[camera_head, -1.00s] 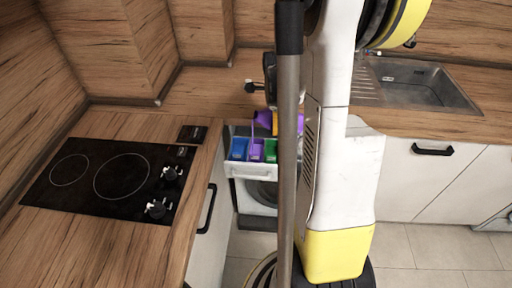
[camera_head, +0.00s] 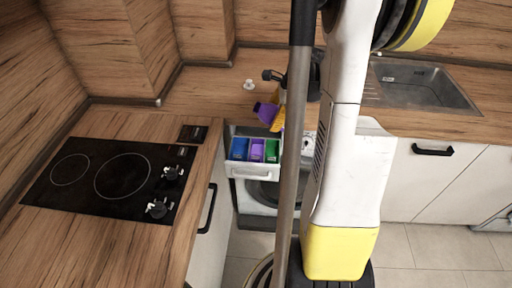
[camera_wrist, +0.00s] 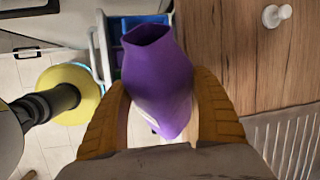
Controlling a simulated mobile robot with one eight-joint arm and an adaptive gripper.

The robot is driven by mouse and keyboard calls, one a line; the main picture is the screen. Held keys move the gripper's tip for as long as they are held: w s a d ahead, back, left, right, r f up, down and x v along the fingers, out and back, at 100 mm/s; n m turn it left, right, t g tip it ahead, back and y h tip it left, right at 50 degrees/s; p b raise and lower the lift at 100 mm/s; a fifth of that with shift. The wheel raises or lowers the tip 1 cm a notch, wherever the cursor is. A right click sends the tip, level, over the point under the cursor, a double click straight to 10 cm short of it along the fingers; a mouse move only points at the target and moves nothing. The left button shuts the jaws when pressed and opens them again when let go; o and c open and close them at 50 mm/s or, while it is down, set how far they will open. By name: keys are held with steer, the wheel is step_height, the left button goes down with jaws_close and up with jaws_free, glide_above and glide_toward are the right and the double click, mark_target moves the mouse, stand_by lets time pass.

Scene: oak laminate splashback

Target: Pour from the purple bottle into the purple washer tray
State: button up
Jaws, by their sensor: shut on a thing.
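My gripper (camera_head: 277,119) has yellow fingers shut around the purple bottle (camera_head: 264,111), a little above and behind the open washer drawer. The bottle is tilted, its mouth toward the upper left in the head view. In the wrist view the bottle (camera_wrist: 160,90) sits between both fingers (camera_wrist: 160,110), its open mouth toward the drawer. The purple washer tray (camera_head: 257,150) is the middle compartment, between a blue one (camera_head: 238,148) and a green one (camera_head: 272,150). In the wrist view the bottle hides much of the drawer. The bottle's contents cannot be seen.
The white washer drawer (camera_head: 255,172) is pulled out below the wooden counter. A black cooktop (camera_head: 110,182) lies at left. A small white knob-like item (camera_head: 249,85) stands on the counter behind. A sink (camera_head: 420,86) is at right. My arm blocks the middle of the head view.

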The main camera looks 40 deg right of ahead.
steer(key=shift+d+r+t+y+b, duration=0.1)
steer(key=shift+r+t+y+b, duration=0.2)
steer(key=shift+t+y+b, duration=0.65)
steer(key=shift+s+d+r+m+t+y, duration=0.2)
steer(key=shift+r+t+y, duration=0.1)
steer(key=shift+r+y, duration=0.25)
steer(key=shift+s+d+r+m+t+y, duration=0.15)
steer(key=shift+r+m+t+y, duration=0.1)
steer(key=shift+r+y, duration=0.25)
steer(key=shift+d+f+t+y+b, duration=0.25)
steer(key=shift+t+y+b, duration=0.15)
steer(key=shift+b, duration=0.7)
steer(key=shift+s+d+f+t+y+b, duration=0.15)
steer(key=shift+t+y+b, duration=0.4)
steer(key=shift+b, duration=0.6)
steer(key=shift+s+d+m+t+y+b, duration=0.2)
steer(key=shift+t+y+b, duration=0.35)
steer(key=shift+y+b, duration=0.5)
steer(key=shift+b, duration=0.4)
steer(key=shift+r, duration=0.2)
